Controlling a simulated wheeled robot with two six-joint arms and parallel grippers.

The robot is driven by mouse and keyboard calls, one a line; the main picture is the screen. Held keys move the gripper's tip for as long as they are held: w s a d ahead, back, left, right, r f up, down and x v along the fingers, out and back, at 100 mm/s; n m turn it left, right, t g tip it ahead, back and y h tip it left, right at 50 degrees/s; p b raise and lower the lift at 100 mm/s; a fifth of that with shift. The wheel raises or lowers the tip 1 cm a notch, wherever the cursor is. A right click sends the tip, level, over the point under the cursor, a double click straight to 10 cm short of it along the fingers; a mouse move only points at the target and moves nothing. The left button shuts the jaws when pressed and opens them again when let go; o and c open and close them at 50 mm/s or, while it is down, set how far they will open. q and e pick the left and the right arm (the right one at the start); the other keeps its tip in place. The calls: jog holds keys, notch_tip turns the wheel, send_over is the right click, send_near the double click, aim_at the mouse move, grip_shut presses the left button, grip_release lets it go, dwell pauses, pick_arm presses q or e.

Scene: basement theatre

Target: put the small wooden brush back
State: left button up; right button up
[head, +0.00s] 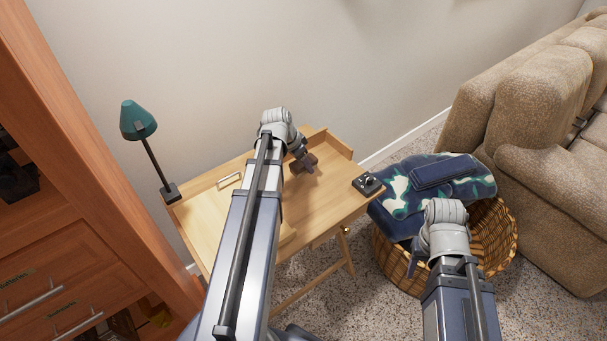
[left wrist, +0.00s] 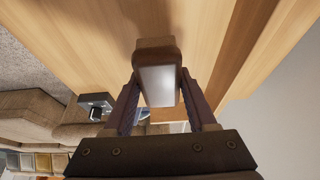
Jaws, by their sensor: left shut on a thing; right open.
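My left gripper (head: 303,166) is low over the back right part of the wooden desk. In the left wrist view its fingers (left wrist: 158,92) are shut on the small wooden brush (left wrist: 156,55), a brown block with a pale face toward the camera. In the head view the brush is a small dark brown shape, partly hidden by the gripper. I cannot tell whether it touches the desk top (head: 325,190). My right gripper (head: 414,262) is open and empty, near the wicker basket, and partly hidden by its own wrist.
A small black device (head: 368,184) sits at the desk's right edge. A teal lamp (head: 139,121) stands at its left corner. A wicker basket (head: 497,235) holding a patterned blanket (head: 405,187) is right of the desk, before a beige sofa (head: 520,110). A wooden cabinet (head: 60,240) is left.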

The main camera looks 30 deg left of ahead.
aim_at(304, 171)
pick_arm(q)
jog(key=shift+f+b, duration=1.7)
jog(key=shift+f, duration=0.1)
jog(key=shift+f, duration=0.25)
jog(key=o, duration=1.2)
jog(key=shift+r, duration=0.1)
jog(key=shift+p+v, duration=0.65)
jog(key=shift+v, duration=0.15)
jog(key=p+v, duration=1)
jog(key=shift+r, duration=0.35)
jog(key=shift+s, duration=0.1)
